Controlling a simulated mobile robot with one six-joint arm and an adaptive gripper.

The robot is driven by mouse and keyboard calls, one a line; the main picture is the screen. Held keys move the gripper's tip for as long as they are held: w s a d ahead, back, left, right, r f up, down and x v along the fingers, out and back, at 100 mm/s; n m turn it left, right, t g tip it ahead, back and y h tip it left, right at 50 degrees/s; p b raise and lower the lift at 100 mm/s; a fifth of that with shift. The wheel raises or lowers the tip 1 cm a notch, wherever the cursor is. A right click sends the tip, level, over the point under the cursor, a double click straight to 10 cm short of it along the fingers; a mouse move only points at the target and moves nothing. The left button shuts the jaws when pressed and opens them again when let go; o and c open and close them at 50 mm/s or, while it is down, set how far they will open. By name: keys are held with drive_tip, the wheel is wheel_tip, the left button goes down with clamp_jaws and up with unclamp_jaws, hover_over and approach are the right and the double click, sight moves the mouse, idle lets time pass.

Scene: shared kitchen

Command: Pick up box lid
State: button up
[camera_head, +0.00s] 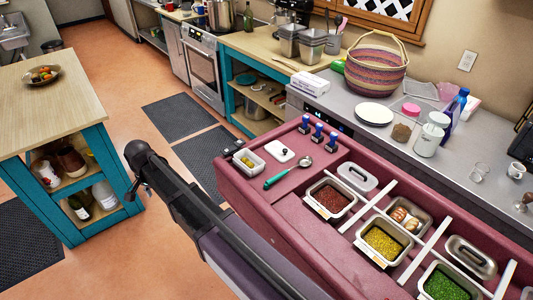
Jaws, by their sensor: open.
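A small white lid with a dark knob (281,153) lies flat on the maroon counter, just right of a small open box with yellowish contents (248,160). A grey metal lid with a handle slot (357,177) lies farther right, behind the tray of red bits. Another grey metal lid (471,257) lies near the right edge, behind the tray of green bits. I cannot tell which of these is the box lid. My dark arm crosses the lower middle, left of the counter and apart from the lids. No gripper fingers can be made out.
A spoon with a green handle (288,173) lies in front of the white lid. Several upright blue-topped stamps (317,132) stand behind it. Open trays of red (328,197), yellow (384,241) and green bits sit among white dividers. A wooden-topped island (45,100) stands at left.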

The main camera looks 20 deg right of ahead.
drive_tip(key=s+d+n, duration=0.2)
drive_tip(key=s+d, duration=0.2)
drive_tip(key=d, duration=0.7)
drive_tip(key=s+d+n, duration=0.2)
drive_tip(key=s+d, duration=0.2)
drive_tip(key=d, duration=0.8)
drive_tip(key=s+d+n, duration=0.2)
drive_tip(key=s+d, duration=0.2)
drive_tip(key=d, duration=0.7)
drive_tip(key=shift+s+d, duration=0.2)
drive_tip(key=shift+c, duration=0.3)
drive_tip(key=shift+s, duration=0.15)
